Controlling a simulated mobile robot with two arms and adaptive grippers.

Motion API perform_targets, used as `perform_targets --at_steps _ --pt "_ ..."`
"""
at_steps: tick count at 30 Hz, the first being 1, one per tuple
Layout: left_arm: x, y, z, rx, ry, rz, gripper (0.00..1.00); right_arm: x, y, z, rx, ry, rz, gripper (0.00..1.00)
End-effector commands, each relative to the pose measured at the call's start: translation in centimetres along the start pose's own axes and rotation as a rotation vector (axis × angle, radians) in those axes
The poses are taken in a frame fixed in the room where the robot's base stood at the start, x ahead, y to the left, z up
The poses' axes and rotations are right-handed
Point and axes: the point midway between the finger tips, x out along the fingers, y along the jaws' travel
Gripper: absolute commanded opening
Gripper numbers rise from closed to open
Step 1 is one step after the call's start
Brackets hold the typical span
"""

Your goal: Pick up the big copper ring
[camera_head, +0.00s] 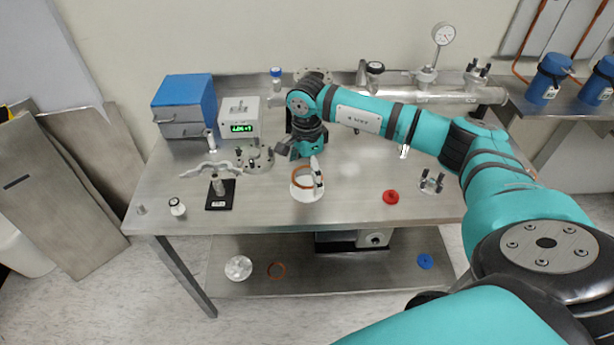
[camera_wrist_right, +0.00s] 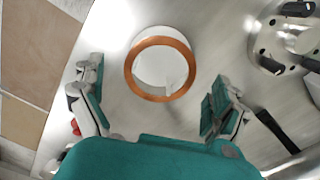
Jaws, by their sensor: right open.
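A copper ring (camera_head: 294,179) lies at a round white holder (camera_head: 305,193) near the middle of the steel table. In the right wrist view the copper ring (camera_wrist_right: 129,69) appears as a full circle around the white holder (camera_wrist_right: 150,58). My right gripper (camera_head: 300,160) is above the holder, fingers pointing down. In its wrist view the right gripper (camera_wrist_right: 158,100) is open, with one finger on each side of the ring and nothing held. Whether the fingers touch the ring cannot be told. My left gripper is not in view.
Left of the holder stand a flanged metal part (camera_head: 257,160), a black scale (camera_head: 220,195) and a display box (camera_head: 239,118). A red ring (camera_head: 391,197) lies to the right. A metal tube with a gauge (camera_head: 444,34) runs along the back. The table's front edge is mostly clear.

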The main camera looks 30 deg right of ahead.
Motion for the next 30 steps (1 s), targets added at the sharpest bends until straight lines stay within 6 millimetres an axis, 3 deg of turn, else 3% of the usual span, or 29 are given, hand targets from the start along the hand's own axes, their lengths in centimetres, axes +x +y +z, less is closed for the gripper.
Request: perform_targets --at_steps 16,28,30 --pt "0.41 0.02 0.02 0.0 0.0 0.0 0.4 0.31 0.01 -0.01 0.0 0.0 0.0 0.99" --pt "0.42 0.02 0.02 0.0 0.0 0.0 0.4 0.31 -0.01 -0.02 0.0 0.0 0.0 0.46" --pt "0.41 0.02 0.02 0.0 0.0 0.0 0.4 0.3 -0.02 -0.02 0.0 0.0 -0.001 0.45"
